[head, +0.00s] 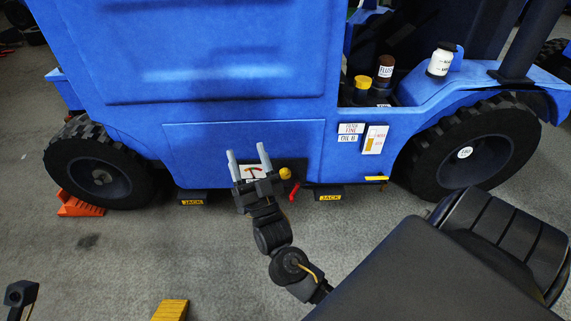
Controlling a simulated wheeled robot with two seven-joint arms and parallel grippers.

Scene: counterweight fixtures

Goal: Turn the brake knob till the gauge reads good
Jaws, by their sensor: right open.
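A yellow brake knob (285,173) sits on a dark panel low on the side of the blue vehicle (240,135). The white gauge (252,171) is just left of the knob, with a red arc on its face. Its reading is too small to tell. My right gripper (249,160) is open and empty in front of the gauge, its two pale fingers pointing up. It is left of the knob and appears apart from it. Part of the gauge is hidden by the gripper. My left gripper cannot be made out; only a dark piece shows at the lower left.
Jack points (192,198) with yellow labels are under the body. An orange chock (80,204) is by the left wheel (99,171). Bottles (440,60) stand on the upper ledge. The grey floor in front is mostly clear.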

